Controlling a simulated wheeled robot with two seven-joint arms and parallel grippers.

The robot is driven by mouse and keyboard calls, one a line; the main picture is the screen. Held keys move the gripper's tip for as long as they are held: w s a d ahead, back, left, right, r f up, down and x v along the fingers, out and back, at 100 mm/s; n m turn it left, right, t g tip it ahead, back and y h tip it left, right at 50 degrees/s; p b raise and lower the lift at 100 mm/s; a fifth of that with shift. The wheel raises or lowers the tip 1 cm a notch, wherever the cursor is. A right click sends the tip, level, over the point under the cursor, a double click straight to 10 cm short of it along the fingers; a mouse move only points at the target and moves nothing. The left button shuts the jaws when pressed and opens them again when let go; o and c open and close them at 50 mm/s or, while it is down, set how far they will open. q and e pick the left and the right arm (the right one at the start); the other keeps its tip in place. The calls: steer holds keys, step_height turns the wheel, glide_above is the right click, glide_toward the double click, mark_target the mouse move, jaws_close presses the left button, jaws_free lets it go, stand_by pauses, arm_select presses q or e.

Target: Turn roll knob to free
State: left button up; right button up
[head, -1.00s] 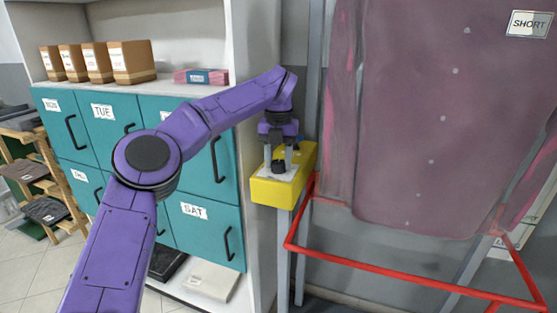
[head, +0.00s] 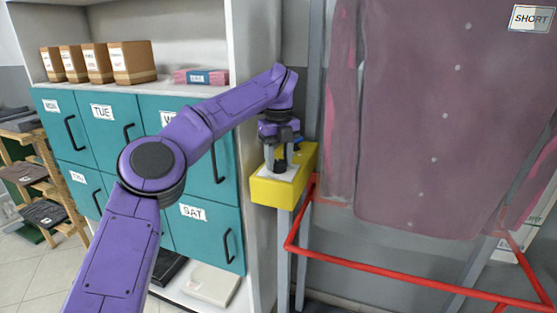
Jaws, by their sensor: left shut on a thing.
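A yellow box (head: 266,191) with a white label plate on top stands on grey legs right of the teal drawers. A small dark knob (head: 280,164) sticks up from the plate. My left gripper (head: 279,160) points down from above, with its fingers shut on the knob from both sides. The fingers partly hide the knob, and I cannot read any marks on the plate or which setting the knob is at. My right gripper is out of view.
A red rail frame (head: 400,277) starts just right of the box, below a hanging mauve cloth (head: 420,120). Teal drawers (head: 215,246) and shelves with cardboard boxes (head: 130,62) stand left. A "SHORT" sign (head: 531,18) is at top right.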

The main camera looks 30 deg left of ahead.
mark_target(279, 161)
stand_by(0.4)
arm_select(q)
steer(key=o, duration=1.1)
steer(key=shift+c, duration=0.2)
step_height(279, 161, up, 11)
steer(key=p, duration=0.6)
steer(key=shift+f, duration=0.2)
